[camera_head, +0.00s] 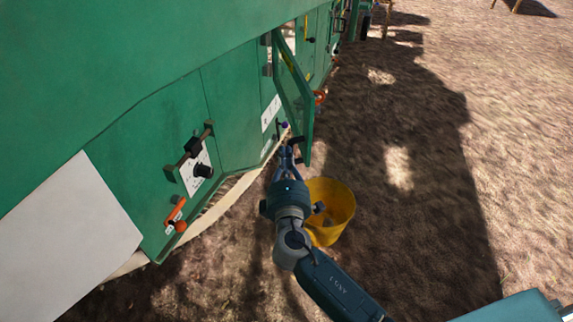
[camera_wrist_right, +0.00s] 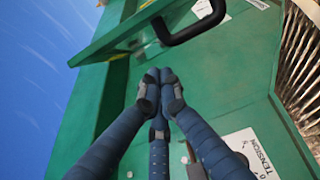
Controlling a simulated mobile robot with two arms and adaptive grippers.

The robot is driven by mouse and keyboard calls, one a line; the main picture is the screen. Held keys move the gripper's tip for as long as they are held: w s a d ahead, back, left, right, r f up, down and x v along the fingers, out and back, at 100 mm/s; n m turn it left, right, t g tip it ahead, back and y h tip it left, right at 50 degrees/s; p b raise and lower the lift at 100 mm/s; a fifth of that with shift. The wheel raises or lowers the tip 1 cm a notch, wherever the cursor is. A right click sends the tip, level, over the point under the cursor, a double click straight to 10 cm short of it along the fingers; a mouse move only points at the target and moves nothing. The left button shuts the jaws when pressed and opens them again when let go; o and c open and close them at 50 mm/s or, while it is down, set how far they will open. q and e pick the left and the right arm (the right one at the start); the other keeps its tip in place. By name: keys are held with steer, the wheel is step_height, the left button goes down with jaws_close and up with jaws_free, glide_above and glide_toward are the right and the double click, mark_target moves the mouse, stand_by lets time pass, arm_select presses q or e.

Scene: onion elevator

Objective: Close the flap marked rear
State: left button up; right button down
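A green flap (camera_head: 296,90) stands open, sticking out from the side of the green machine in the head view. No "rear" marking is legible on it. In the right wrist view the flap (camera_wrist_right: 118,32) crosses the upper part, with a black bar handle (camera_wrist_right: 192,28) on it. My right gripper (camera_head: 288,152) is beside the lower end of the flap, close to the machine. In the wrist view its fingers (camera_wrist_right: 160,84) are drawn together with nothing visible between them, just below the handle and apart from it. My left gripper is not in view.
A yellow bucket (camera_head: 338,205) stands on the ground beside my right arm. A "TENSION" label (camera_wrist_right: 252,150) is near the gripper. Bare ground (camera_head: 415,130) lies right.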

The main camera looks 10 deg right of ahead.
mark_target(294, 144)
steer(key=w+d, duration=0.3)
steer(key=w, duration=0.1)
steer(key=shift+d, duration=0.9)
